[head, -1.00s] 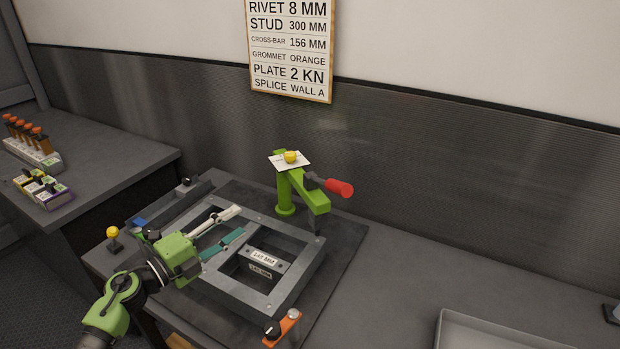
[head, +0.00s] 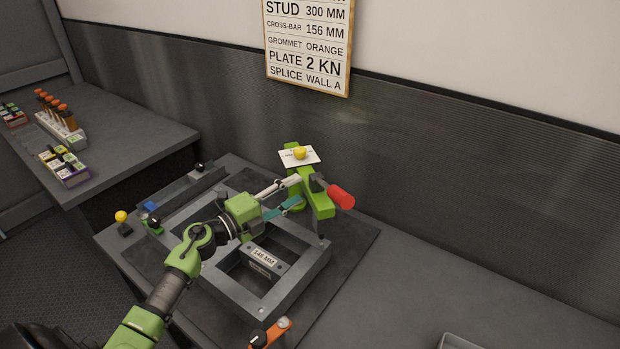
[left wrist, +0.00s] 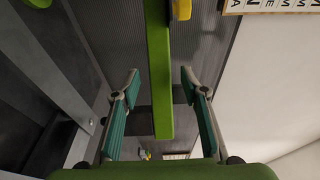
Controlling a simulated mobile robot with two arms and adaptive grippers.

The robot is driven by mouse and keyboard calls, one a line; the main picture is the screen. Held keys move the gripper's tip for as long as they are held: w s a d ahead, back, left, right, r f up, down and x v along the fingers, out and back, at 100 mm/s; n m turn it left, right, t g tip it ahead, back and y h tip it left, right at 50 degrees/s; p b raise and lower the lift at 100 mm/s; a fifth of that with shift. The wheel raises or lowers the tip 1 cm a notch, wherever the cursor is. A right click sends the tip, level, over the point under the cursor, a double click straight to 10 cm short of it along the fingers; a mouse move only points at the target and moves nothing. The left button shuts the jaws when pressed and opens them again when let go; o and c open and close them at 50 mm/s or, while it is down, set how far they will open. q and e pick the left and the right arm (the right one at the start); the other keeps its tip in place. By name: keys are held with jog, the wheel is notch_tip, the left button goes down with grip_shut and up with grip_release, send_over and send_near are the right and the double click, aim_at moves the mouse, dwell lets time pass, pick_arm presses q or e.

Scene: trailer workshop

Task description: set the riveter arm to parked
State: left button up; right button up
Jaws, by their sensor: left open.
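The riveter arm (head: 322,206) is a bright green bar on a green post, with a red handle (head: 342,197) pointing right. It stands at the back edge of the grey frame. My left gripper (head: 297,191) is open and empty, its fingertips close to the riveter arm. In the left wrist view the green bar (left wrist: 161,110) runs between the two spread fingers, with a gap on both sides. Whether it lies within their depth I cannot tell. A white card (head: 314,160) with a yellow knob (head: 300,153) sits on top of the riveter. My right gripper is out of view.
The grey metal frame (head: 225,282) with a labelled cross-bar (head: 264,257) lies under my left arm. An orange clamp (head: 270,334) is at its front corner, a yellow-knobbed lever (head: 121,217) at left. A tray (head: 462,342) is at lower right.

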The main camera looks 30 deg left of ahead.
aim_at(303, 186)
pick_arm(q)
jog(key=x, duration=0.5)
jog(key=shift+p, duration=0.35)
jog(key=shift+w+d, duration=0.2)
jog(key=shift+w, duration=0.25)
jog(key=shift+w+d, duration=0.1)
jog(key=shift+w, duration=0.05)
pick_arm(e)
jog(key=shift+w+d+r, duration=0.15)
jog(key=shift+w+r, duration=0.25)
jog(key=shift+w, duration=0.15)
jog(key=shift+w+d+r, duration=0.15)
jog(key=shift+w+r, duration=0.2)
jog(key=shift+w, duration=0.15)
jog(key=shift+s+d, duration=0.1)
pick_arm(q)
grip_shut()
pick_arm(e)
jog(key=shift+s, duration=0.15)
